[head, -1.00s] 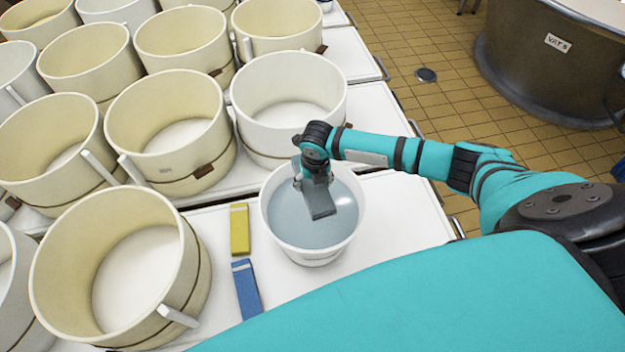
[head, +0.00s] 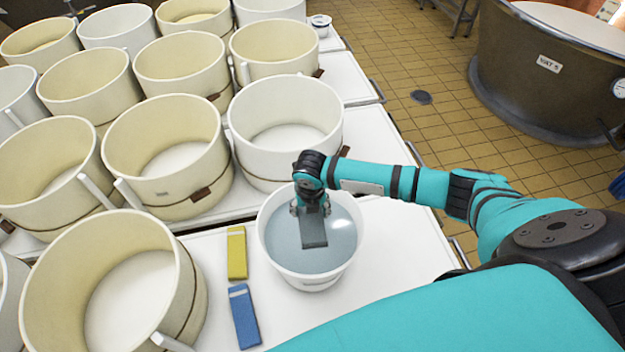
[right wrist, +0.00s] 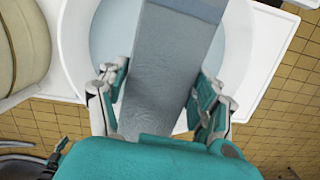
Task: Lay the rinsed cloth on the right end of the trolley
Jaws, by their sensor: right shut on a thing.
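A flat grey-blue cloth (head: 314,232) hangs from my right gripper (head: 311,206), over the water in a white bowl (head: 270,262). In the right wrist view the cloth (right wrist: 167,65) runs between the two fingers of my right gripper (right wrist: 160,95), which is shut on it. I cannot tell whether its lower end touches the water. The bowl stands on the white top of the trolley (head: 400,235), with bare surface to its right. My left gripper is not in view.
A yellow block-like piece (head: 237,252) and a blue one (head: 245,316) lie left of the bowl. A white tub (head: 285,110) stands close behind it, and several cream tubs (head: 165,160) fill the left. A big vat (head: 545,75) stands on the tiled floor beyond.

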